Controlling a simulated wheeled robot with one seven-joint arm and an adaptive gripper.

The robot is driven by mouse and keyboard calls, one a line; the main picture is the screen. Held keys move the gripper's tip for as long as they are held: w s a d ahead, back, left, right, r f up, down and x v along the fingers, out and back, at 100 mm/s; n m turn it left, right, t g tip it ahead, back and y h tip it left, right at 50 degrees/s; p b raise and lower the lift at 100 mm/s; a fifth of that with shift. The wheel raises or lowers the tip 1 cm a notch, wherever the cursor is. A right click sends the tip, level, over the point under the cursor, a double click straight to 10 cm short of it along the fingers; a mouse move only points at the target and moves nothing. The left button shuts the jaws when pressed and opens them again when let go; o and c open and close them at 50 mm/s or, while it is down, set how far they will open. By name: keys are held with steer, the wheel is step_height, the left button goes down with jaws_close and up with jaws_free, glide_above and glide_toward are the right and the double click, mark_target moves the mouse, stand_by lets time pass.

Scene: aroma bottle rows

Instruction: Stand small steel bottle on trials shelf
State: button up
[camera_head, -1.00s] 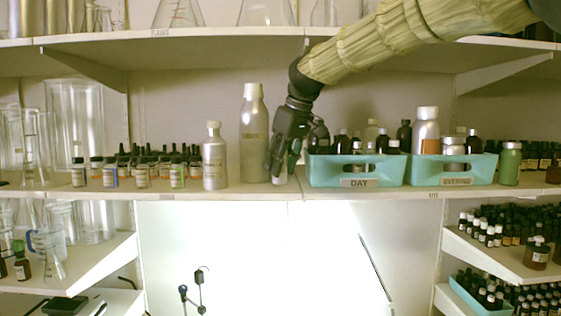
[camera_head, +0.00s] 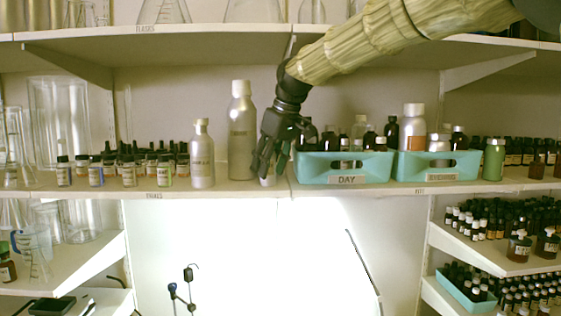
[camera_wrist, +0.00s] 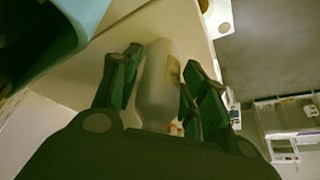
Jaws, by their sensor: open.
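My gripper (camera_head: 270,170) is open and points down at the front of the middle shelf, just left of the teal DAY tray. In the wrist view a small grey steel bottle (camera_wrist: 158,88) with a tan label stands between the two open fingers (camera_wrist: 155,85). I cannot tell whether either finger touches it. In the head view only a pale lower bit of the bottle (camera_head: 268,181) shows between the fingertips, at shelf level. The shelf edge left of it bears a label (camera_head: 156,196) that seems to read TRIALS.
A tall steel bottle (camera_head: 241,130) stands close left of my gripper, with a shorter one (camera_head: 202,160) beyond it. Several dropper bottles stand farther left. The DAY tray (camera_head: 320,177) is close on the right, then the EVENING tray (camera_head: 462,174) and a green bottle (camera_head: 493,160). The upper shelf (camera_head: 200,33) overhangs.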

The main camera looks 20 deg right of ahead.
steer(key=s+r+b, duration=0.1)
steer(key=s+d+r+b, duration=0.1)
steer(key=r, duration=0.1)
steer(key=s+d+r+b, duration=0.1)
steer(key=s+b, duration=0.1)
steer(key=shift+r, duration=0.15)
steer(key=shift+s+f+b, duration=0.2)
steer(key=shift+f+b, duration=0.05)
steer(key=shift+b, duration=0.25)
steer(key=shift+s, duration=0.1)
steer(key=shift+s+d+r+b, duration=0.15)
steer(key=shift+s+d+b, duration=0.2)
steer(key=shift+s+b, duration=0.25)
steer(key=s+d+b, duration=0.4)
steer(key=s, duration=0.2)
steer(key=shift+s+r+b, duration=0.15)
steer(key=shift+r+b, duration=0.1)
steer(key=shift+b, duration=0.15)
